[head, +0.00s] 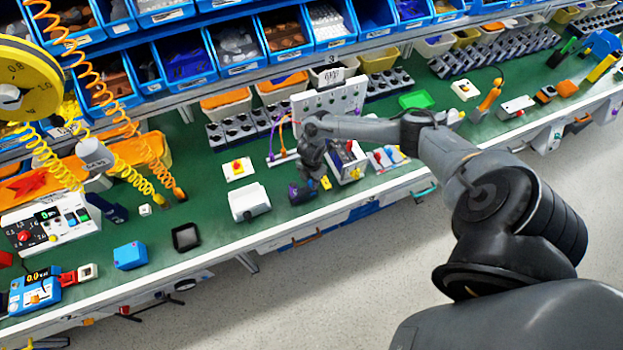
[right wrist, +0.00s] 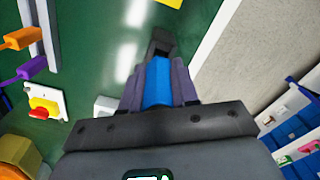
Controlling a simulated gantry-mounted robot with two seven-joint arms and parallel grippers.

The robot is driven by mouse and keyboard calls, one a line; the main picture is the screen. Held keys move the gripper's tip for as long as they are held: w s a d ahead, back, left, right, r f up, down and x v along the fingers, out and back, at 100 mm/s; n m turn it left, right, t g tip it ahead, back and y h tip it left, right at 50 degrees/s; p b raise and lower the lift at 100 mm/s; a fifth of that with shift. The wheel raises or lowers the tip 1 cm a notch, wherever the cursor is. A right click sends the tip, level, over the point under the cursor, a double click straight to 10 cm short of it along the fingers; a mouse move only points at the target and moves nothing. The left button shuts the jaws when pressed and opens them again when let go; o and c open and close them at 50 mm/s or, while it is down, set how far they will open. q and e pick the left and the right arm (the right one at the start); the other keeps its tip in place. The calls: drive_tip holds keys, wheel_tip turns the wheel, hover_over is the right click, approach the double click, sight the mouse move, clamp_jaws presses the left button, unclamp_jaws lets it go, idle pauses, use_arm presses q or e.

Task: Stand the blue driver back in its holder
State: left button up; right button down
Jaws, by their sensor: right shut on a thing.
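My right gripper (right wrist: 157,85) is shut on the blue driver (right wrist: 157,80) in the right wrist view, with the blue part between its two grey-purple fingers. A dark block (right wrist: 160,42) shows just beyond the fingertips. I cannot tell whether it is part of the driver or its holder, nor whether the two touch. In the head view the right gripper (head: 313,178) points down over the front part of the green bench, and the driver is too small to make out there. My left gripper is not in view.
A white box (head: 249,202) and a red-and-yellow switch box (head: 238,169) stand left of the right gripper. A white panel (head: 330,98) stands behind it, and an open white case (head: 347,162) is close on its right.

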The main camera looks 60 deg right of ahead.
drive_tip(key=shift+f+b, duration=0.35)
drive_tip(key=shift+f, duration=0.25)
drive_tip(key=shift+f+b, duration=0.55)
drive_tip(key=shift+f, duration=0.15)
drive_tip(key=c, duration=0.8)
unclamp_jaws()
drive_tip(key=shift+r, duration=0.2)
